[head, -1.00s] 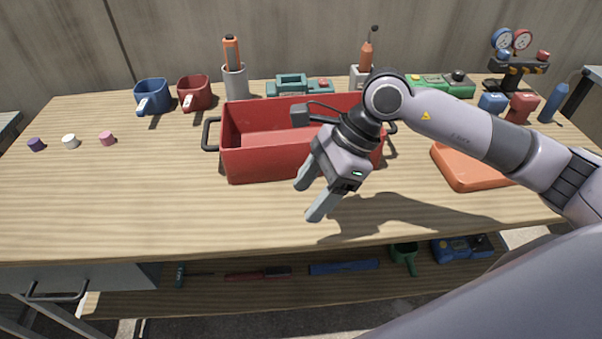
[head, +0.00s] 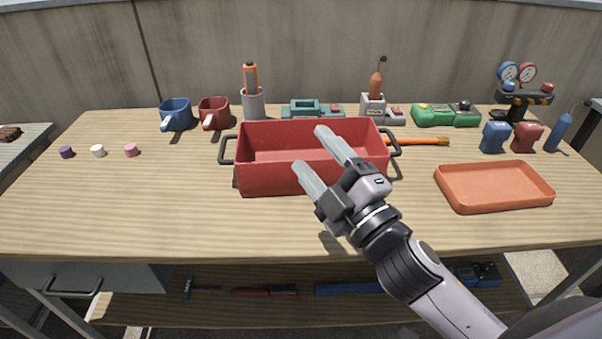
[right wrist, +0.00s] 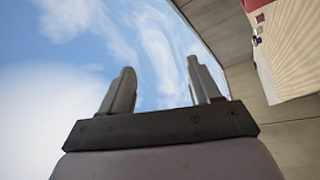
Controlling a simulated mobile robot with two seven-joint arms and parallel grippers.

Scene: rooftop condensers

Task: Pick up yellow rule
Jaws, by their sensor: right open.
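I cannot make out a yellow rule in either view. My right gripper (head: 313,150) is open and empty, with its two pale fingers apart. In the head view it overlaps the front of the red toolbox (head: 265,180), and its fingers point away toward the upper left. The right wrist view shows the same open fingers (right wrist: 162,72) against sky, with nothing between them. The visible inside of the toolbox looks empty; the gripper hides part of it. My left gripper is not in view.
An orange tray (head: 494,187) lies on the right of the workbench (head: 130,215). Mugs, a cup and instruments line the back. Small caps (head: 98,151) sit at left. The lower shelf holds a blue bar (head: 348,288).

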